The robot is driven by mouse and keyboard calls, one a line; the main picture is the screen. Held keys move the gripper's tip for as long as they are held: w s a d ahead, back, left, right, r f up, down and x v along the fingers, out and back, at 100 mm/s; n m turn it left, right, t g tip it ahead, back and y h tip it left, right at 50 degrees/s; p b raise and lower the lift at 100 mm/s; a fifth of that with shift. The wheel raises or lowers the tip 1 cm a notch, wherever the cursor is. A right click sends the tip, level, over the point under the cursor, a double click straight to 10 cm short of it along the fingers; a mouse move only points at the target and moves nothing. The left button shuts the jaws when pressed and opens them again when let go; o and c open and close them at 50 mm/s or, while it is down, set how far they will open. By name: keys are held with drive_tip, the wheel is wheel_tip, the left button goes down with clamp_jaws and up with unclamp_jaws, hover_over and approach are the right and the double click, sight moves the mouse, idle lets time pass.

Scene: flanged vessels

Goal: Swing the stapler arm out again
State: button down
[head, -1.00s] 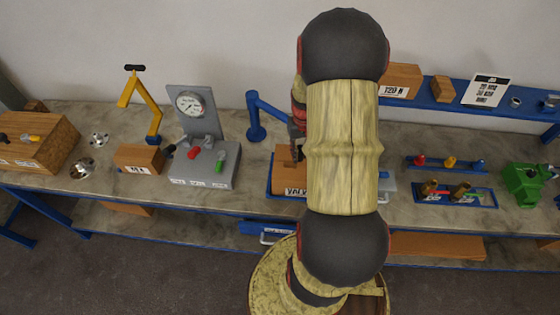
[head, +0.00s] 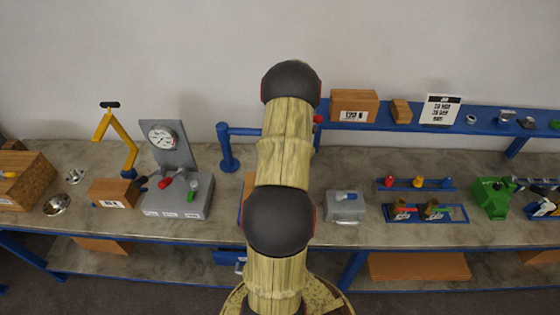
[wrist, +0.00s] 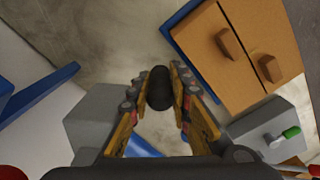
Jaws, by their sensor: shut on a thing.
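A blue upright post (head: 226,150) stands at the back of the bench in the head view. A blue horizontal arm (head: 246,131), which I take for the stapler arm, runs right from its top and passes behind my own arm. In the wrist view my gripper (wrist: 158,92) is shut on a black rounded grip (wrist: 159,88) between its fingers. A blue piece (wrist: 146,147) shows below the grip. The gripper is hidden behind my arm in the head view, and no stapler body can be made out.
A wooden box (wrist: 238,45) with two handles sits in a blue tray. A gauge panel (head: 172,150) with red and green levers stands left of the post. A grey box (head: 345,208) is right of my arm. The blue shelf (head: 400,112) runs along the back right.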

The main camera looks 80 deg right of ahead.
drive_tip(key=d+n, duration=0.1)
drive_tip(key=d, duration=0.2)
drive_tip(key=shift+d+r, duration=0.15)
drive_tip(key=shift+d, duration=0.15)
drive_tip(key=c, duration=1.6)
unclamp_jaws()
drive_tip(key=shift+w+d, duration=0.1)
drive_tip(key=shift+d, duration=0.05)
wheel_tip(320, 180, up, 12)
drive_tip(key=shift+f, duration=0.1)
